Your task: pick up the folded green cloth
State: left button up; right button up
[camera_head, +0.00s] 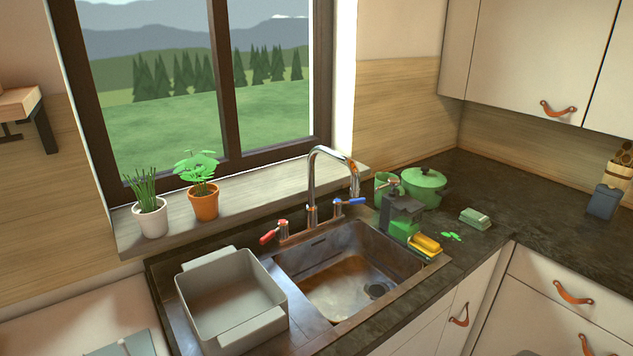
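A small folded green cloth (474,218) with paler layers at its edge appears to lie flat on the dark countertop (540,240), right of the sink. Nothing covers it. Neither of my grippers shows in the head view.
The counter right of the cloth is clear.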

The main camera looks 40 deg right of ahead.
aim_at(469, 216)
jog(key=z, duration=2.25)
jog(key=u, duration=0.45)
jog(key=i+l+u, duration=0.15)
jog(key=l+u, duration=0.15)
jog(key=u, duration=0.15)
jog(key=l+u, duration=0.45)
jog(key=i+l+u, duration=0.1)
jog(key=l+u, duration=0.2)
jog(key=u, duration=0.15)
jog(key=l+u, duration=0.45)
jog(key=k+j, duration=0.05)
jog(key=j, duration=0.05)
